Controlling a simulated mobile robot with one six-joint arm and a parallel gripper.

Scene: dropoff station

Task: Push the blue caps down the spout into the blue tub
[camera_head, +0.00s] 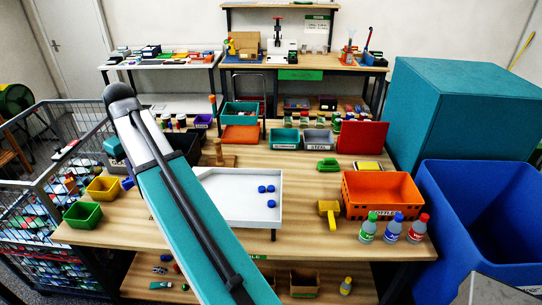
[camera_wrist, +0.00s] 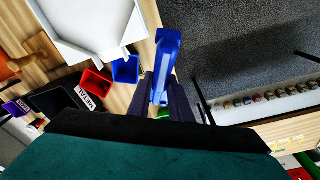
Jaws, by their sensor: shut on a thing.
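Three blue caps (camera_head: 271,204) lie apart on the white tray (camera_head: 240,212) in the head view, right of my arm. The wrist view shows part of the tray (camera_wrist: 95,12) and its spout (camera_wrist: 112,50), with no caps in sight. A blue tub (camera_wrist: 126,70) stands by the spout's end; its inside is hard to make out. My gripper (camera_wrist: 165,98) is shut on a long blue tool (camera_wrist: 166,55), away from the caps and apart from the spout. In the head view my arm hides the tray's left part.
A red tub (camera_wrist: 95,82) and a black metal bin (camera_wrist: 60,102) are near the blue tub. Yellow (camera_head: 103,188) and green (camera_head: 83,214) tubs stand at the table's left. An orange crate (camera_head: 382,194) and several bottles (camera_head: 397,228) are at the right.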

